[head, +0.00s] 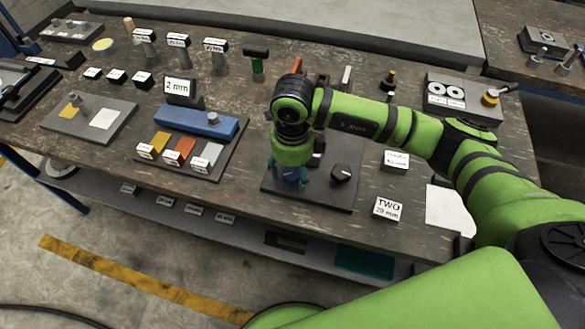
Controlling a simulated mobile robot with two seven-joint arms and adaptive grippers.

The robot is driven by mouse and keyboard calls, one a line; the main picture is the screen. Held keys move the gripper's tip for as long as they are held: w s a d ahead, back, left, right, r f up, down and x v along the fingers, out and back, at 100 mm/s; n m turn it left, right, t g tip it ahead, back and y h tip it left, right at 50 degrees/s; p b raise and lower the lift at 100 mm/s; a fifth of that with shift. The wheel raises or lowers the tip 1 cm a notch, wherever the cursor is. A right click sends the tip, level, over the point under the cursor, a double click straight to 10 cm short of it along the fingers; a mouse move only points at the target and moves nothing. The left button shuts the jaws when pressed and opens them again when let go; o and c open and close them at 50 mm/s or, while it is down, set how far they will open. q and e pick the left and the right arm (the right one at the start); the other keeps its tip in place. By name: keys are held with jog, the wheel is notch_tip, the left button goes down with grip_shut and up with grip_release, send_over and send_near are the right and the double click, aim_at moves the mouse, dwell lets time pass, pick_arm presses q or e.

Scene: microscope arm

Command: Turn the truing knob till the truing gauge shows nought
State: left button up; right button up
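My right gripper (289,180) points down over a dark base plate (315,198) near the table's front edge. Its teal fingers stand apart on either side of a small blue part (291,174). I cannot tell whether they press on it or whether it is the truing knob. A black round knob (342,172) stands on the same plate, just right of the gripper. My wrist and forearm cover the back of this plate, and no truing gauge reading can be made out. My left gripper is not in view.
White cards (388,208) lie right of the plate. A blue block (199,121) and small labelled blocks (178,152) stand to the left. A grey tray with white rings (470,99) is at right.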

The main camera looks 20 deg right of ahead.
aim_at(292, 173)
jog(key=shift+r, duration=0.1)
notch_tip(292, 173, up, 12)
dwell(0.6)
dwell(0.4)
